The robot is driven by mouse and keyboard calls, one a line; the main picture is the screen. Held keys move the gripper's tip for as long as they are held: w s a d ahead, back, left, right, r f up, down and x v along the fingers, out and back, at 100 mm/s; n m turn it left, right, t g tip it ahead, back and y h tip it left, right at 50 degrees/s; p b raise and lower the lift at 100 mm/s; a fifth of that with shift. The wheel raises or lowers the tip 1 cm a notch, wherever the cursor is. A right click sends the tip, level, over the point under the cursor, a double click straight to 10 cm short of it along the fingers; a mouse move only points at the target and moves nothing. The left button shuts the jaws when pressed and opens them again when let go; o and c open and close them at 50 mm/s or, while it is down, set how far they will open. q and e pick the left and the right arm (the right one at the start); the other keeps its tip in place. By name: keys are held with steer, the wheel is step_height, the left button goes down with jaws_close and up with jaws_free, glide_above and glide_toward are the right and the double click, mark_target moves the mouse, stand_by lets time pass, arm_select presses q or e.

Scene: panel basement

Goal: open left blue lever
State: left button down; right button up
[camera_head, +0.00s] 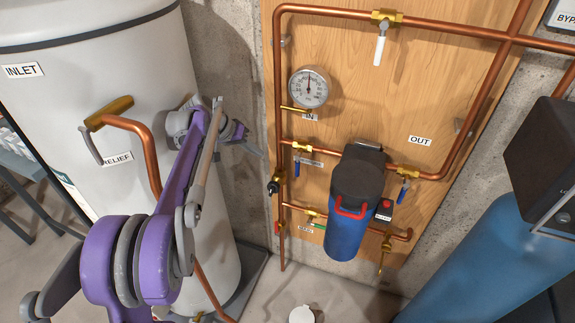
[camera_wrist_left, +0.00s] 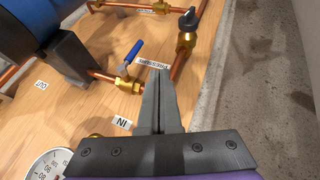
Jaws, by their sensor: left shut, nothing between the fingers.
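The left blue lever (camera_head: 297,169) hangs down from a brass valve (camera_head: 301,147) on the horizontal copper pipe left of the blue filter housing. It points across the pipe. In the left wrist view the blue lever (camera_wrist_left: 133,52) angles away from its brass valve (camera_wrist_left: 128,85), left of my fingertips. My left gripper (camera_head: 260,153) is shut and empty, left of the lever and apart from it. Its closed fingers (camera_wrist_left: 160,75) show in the left wrist view beside the PRESSURE label. My right gripper is not in view.
A second blue lever (camera_head: 403,190) hangs right of the filter housing (camera_head: 347,225). A gauge (camera_head: 308,88) sits above the left valve. A black knob (camera_head: 273,187) projects from the vertical pipe. The white tank (camera_head: 60,110) stands left, a blue tank (camera_head: 475,270) right.

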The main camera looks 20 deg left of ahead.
mark_target(298, 166)
arm_select(q)
steer(key=w+d+f, duration=0.5)
steer(key=d+f, duration=0.2)
steer(key=f, duration=0.1)
steer(key=shift+w+d, duration=0.25)
steer(key=shift+w, duration=0.15)
